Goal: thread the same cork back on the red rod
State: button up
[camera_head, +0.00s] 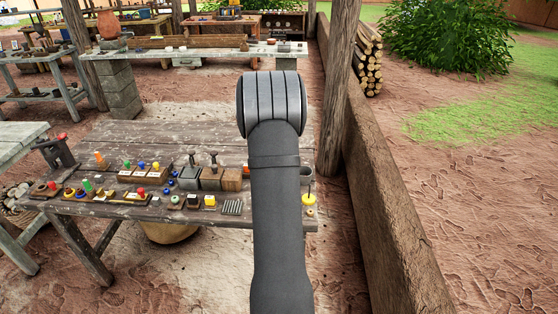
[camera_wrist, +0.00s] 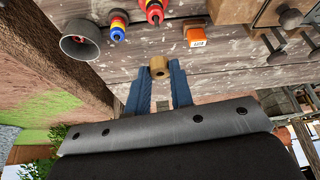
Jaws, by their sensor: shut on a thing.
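My gripper (camera_wrist: 157,84) is shut on a tan, ring-shaped cork (camera_wrist: 159,67) with a dark hole, held between the two blue-grey fingertips in the wrist view. The weathered tabletop lies behind it. Two upright pegs with coloured pieces stand apart from the cork at the top: a blue, yellow and red one (camera_wrist: 118,24) and a mostly red one (camera_wrist: 153,12). I cannot tell for sure which, if either, is the red rod. In the head view my arm hides the gripper and the held cork.
A grey cup (camera_wrist: 80,42) stands left of the pegs, and an orange labelled block (camera_wrist: 196,36) right of them. In the head view, small items crowd the workbench (camera_head: 130,215). A yellow disc with a thin rod (camera_head: 309,199) is near its right end, beside a low wall (camera_head: 385,190).

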jog(key=shift+a+f, duration=0.15)
jog(key=shift+a, duration=0.05)
jog(key=shift+f, duration=2.25)
jog(key=shift+f, duration=1.55)
dwell(0.4)
jog(key=o, duration=1.4)
jog(key=shift+c, duration=0.2)
jog(key=shift+r, duration=3.5)
